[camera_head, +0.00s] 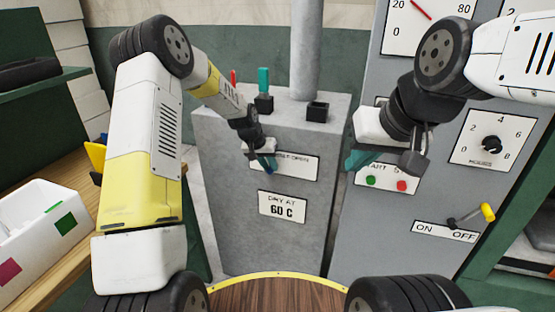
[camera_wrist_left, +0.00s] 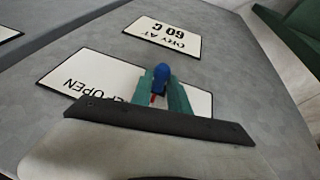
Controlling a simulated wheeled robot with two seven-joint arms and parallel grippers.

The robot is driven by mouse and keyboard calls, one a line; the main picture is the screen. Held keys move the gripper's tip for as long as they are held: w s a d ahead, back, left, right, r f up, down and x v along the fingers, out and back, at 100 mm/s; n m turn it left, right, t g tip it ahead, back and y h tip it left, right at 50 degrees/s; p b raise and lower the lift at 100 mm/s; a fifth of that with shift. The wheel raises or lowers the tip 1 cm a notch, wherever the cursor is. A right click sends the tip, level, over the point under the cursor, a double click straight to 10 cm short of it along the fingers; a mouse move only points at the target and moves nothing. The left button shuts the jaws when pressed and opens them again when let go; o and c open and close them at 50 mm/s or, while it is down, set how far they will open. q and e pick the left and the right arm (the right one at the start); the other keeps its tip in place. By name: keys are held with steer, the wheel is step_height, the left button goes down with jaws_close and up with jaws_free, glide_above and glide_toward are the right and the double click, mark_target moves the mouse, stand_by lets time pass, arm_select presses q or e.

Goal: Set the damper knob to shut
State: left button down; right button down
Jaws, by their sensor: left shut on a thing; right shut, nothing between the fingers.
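The damper knob (camera_wrist_left: 162,72) shows as a blue tip in the left wrist view, on a white label plate (camera_wrist_left: 75,72) on the grey cabinet. The word OPEN can be read on the plate; my gripper covers other parts of it. My left gripper (camera_wrist_left: 164,95) is shut on the knob, its green fingers on either side. In the head view my left gripper (camera_head: 266,165) is at the plate (camera_head: 300,165), and the knob is mostly hidden. My right gripper (camera_head: 362,160) is shut and empty in front of the right panel, above the start buttons.
A "DRY AT 60 C" sign (camera_head: 283,207) is below the knob plate. The right panel has green (camera_head: 371,180) and red (camera_head: 402,185) buttons, a dial (camera_head: 491,145) and a yellow-tipped lever (camera_head: 487,212). A white bin (camera_head: 40,225) stands on the wooden table at left.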

arm_select(q)
steer(key=shift+w+a, duration=0.25)
steer(key=shift+a, duration=0.55)
steer(key=shift+w+a, duration=0.25)
steer(key=shift+a, duration=0.5)
steer(key=c, duration=1.3)
jaws_free()
steer(key=shift+a, duration=0.1)
steer(key=shift+o, duration=0.2)
steer(key=v, duration=0.7)
steer(key=shift+s+r, duration=0.2)
steer(key=shift+r, duration=0.15)
